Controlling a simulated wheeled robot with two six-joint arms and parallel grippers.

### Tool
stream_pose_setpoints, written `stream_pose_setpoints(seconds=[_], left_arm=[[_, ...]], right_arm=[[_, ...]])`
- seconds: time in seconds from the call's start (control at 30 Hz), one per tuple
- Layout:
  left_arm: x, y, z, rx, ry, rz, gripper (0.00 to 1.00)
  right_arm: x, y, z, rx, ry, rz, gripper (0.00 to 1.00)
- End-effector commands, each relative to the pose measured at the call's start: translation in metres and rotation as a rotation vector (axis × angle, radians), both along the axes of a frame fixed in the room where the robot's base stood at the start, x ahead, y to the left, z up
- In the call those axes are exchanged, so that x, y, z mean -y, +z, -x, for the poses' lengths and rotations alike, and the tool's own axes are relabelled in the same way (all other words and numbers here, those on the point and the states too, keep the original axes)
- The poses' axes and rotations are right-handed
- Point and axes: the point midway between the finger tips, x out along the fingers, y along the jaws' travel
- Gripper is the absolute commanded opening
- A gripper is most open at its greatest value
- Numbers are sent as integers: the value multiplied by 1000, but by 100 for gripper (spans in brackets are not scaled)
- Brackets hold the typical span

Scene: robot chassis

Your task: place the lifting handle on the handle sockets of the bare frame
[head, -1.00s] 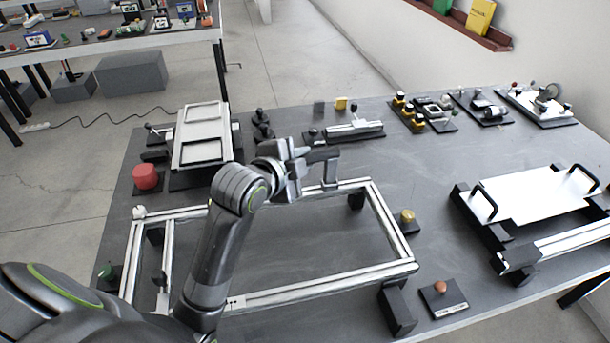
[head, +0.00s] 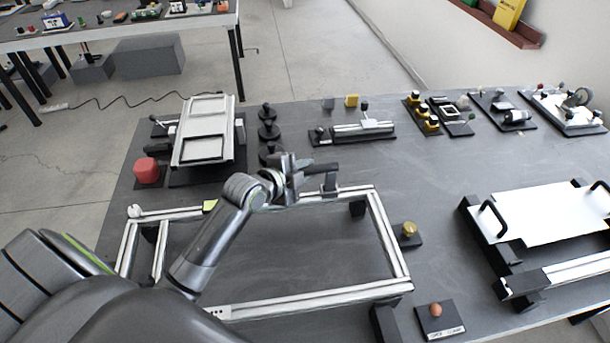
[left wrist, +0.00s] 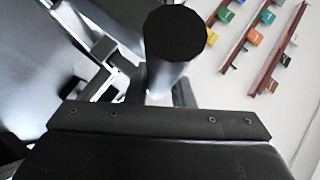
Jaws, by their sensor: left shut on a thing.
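The bare frame (head: 310,298) is a silver rectangle of rails lying on the dark table. My left gripper (head: 302,178) is over its far rail, shut on the dark lifting handle (head: 327,168). The handle points right from the jaws, and one leg reaches down at the far rail. I cannot tell whether that leg touches the rail. The handle's other end and the sockets under it are hidden by the gripper. In the left wrist view a black round bar end (left wrist: 175,42), probably the handle, stands above the dark gripper edge. My right gripper is not in view.
A white plate with black handles (head: 545,215) lies on the right. A yellow knob (head: 409,230) and an orange knob (head: 436,310) stand right of the frame.

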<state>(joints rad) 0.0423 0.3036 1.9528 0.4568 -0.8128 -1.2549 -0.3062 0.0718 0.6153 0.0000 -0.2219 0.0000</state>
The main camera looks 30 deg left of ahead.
Motion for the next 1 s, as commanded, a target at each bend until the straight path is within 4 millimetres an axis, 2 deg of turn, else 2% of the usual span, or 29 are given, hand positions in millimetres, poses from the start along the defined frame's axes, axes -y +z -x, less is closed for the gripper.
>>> stream_pose_setpoints(seconds=[0.17, 0.53, 0.57, 0.7, 1.0], left_arm=[[0, -19, 0, 2, 1, 0, 0], [0, -24, 0, 4, 0, -1, 0], [0, -26, 0, 0, 0, -1, 23], [0, -24, 0, 0, 0, -1, 41], [0, -23, 0, 0, 0, -1, 43]], right_arm=[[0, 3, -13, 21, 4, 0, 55], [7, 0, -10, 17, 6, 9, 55], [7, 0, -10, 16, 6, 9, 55], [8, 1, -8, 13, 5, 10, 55], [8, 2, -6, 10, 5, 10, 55]])
